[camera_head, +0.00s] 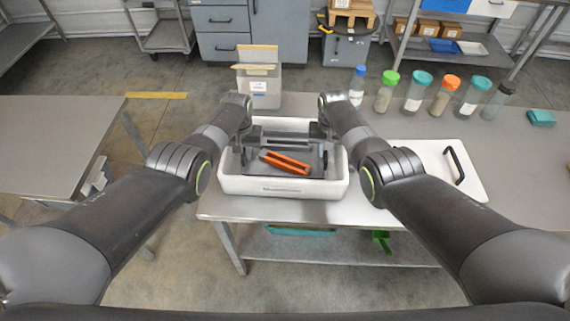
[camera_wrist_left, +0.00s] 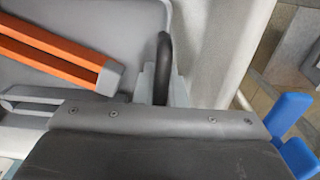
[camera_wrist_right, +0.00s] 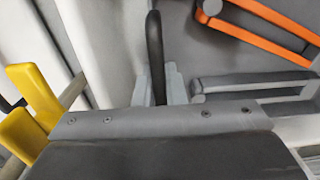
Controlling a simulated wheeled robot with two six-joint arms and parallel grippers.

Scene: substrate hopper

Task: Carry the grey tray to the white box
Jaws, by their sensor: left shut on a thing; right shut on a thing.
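The grey tray (camera_head: 310,157) lies inside the walls of the white box (camera_head: 283,187) on the table's left end. I cannot tell whether its underside touches the box floor. An orange-handled tool (camera_head: 285,162) and a grey-handled one (camera_head: 288,143) lie in the tray. My left gripper (camera_wrist_left: 160,82) is shut on the tray's black handle (camera_wrist_left: 164,55) at the left side. My right gripper (camera_wrist_right: 157,82) is shut on the other black handle (camera_wrist_right: 155,45) at the right side. My wrists partly hide the handles in the head view.
Several capped bottles (camera_head: 413,93) line the table's back. A white board (camera_head: 470,182) with a black handle lies to the right. Another steel table (camera_head: 55,140) stands at left across a floor gap.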

